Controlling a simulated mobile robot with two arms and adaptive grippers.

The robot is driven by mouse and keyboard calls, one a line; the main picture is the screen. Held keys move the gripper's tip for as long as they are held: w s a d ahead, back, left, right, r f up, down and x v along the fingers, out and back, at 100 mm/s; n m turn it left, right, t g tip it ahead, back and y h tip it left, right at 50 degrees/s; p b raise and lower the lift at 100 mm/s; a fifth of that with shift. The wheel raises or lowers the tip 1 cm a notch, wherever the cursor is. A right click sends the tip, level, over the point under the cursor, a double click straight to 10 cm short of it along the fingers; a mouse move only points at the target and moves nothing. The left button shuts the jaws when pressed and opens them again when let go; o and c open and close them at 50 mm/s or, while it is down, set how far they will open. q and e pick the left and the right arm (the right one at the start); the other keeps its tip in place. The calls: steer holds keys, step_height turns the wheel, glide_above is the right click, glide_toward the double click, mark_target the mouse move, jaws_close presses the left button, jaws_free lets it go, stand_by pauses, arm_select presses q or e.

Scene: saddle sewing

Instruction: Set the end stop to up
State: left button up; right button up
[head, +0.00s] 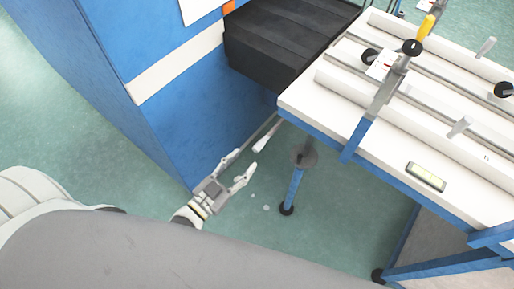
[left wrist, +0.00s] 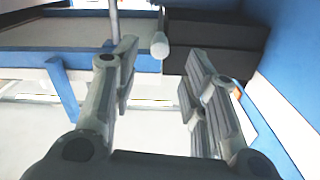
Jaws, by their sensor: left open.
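A thin rod with a white rounded grip (head: 262,141) hangs at the table's near left corner, beside the blue machine. I cannot tell for sure whether it is the end stop's lever. My left gripper (head: 241,163) is open and empty, just below and left of this grip, and apart from it. In the left wrist view the white grip (left wrist: 159,46) shows beyond the gap between the open fingers (left wrist: 158,72). A metal cross arm (head: 386,93) with a yellow handle (head: 426,27) and a blue end sits across the table. My right gripper is out of view.
The white table (head: 460,190) with long rails fills the right side. The blue machine (head: 165,120) stands close on the left, with a black ribbed cover (head: 285,40) behind. A blue table leg (head: 293,188) stands right of my gripper. The green floor below is open.

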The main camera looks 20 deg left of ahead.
mark_target(257, 146)
arm_select(q)
steer(key=b+x, duration=0.1)
steer(key=x, duration=0.6)
steer(key=shift+w+d+f, duration=0.1)
steer(key=shift+w, duration=0.05)
jaws_close()
